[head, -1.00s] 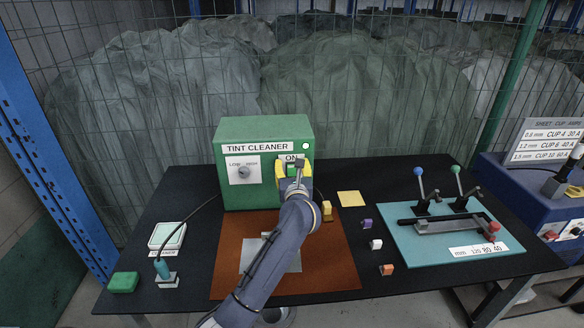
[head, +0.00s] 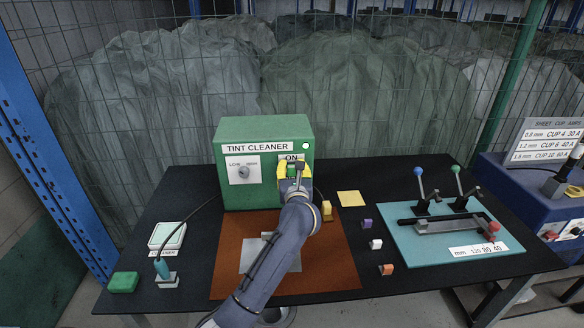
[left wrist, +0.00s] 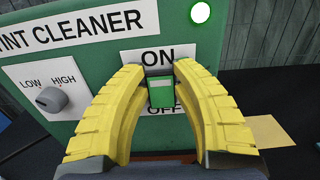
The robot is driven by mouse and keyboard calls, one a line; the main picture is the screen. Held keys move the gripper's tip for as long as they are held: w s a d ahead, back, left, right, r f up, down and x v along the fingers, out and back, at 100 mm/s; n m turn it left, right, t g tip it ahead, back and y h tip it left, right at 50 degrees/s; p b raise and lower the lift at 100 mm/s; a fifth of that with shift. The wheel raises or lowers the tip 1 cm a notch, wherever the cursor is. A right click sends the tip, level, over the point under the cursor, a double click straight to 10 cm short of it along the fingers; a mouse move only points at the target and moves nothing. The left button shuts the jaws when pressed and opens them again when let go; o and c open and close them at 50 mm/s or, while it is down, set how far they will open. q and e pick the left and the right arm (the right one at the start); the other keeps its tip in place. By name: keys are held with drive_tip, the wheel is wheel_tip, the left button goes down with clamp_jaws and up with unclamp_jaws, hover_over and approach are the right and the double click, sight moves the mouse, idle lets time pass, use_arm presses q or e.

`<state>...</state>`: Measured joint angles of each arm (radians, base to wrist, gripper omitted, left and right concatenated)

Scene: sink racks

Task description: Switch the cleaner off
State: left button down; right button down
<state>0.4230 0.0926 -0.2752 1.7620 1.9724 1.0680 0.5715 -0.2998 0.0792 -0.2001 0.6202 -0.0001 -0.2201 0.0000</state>
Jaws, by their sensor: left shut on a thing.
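The green tint cleaner box (head: 235,135) stands at the back of the table, and it fills much of the left wrist view (left wrist: 105,65). Its round lamp (head: 306,146) is lit, and it glows bright in the left wrist view (left wrist: 200,13). The green switch (left wrist: 161,95) sits between the ON label (left wrist: 158,57) and the partly covered OFF label (left wrist: 163,110). My left gripper (head: 294,168), with yellow fingers, is shut on the switch, one finger on each side (left wrist: 158,75). The head view hides most of the switch behind the gripper.
A LOW/HIGH knob (head: 243,171) is left of the switch. An orange mat (head: 335,265), small blocks (head: 376,244) and a yellow note (head: 348,198) lie in front. A teal board with levers (head: 490,225) is at right; a corded tool (head: 162,268) is at left.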

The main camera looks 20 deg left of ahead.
use_arm(q)
drive_tip(key=shift+s+f+t+y, duration=0.15)
drive_tip(key=shift+t+y, duration=0.45)
drive_tip(key=shift+t, duration=0.6)
drive_tip(key=c, duration=1)
unclamp_jaws()
drive_tip(key=shift+c, duration=0.2)
drive_tip(key=v, duration=1.2)
drive_tip(key=shift+f, duration=0.2)
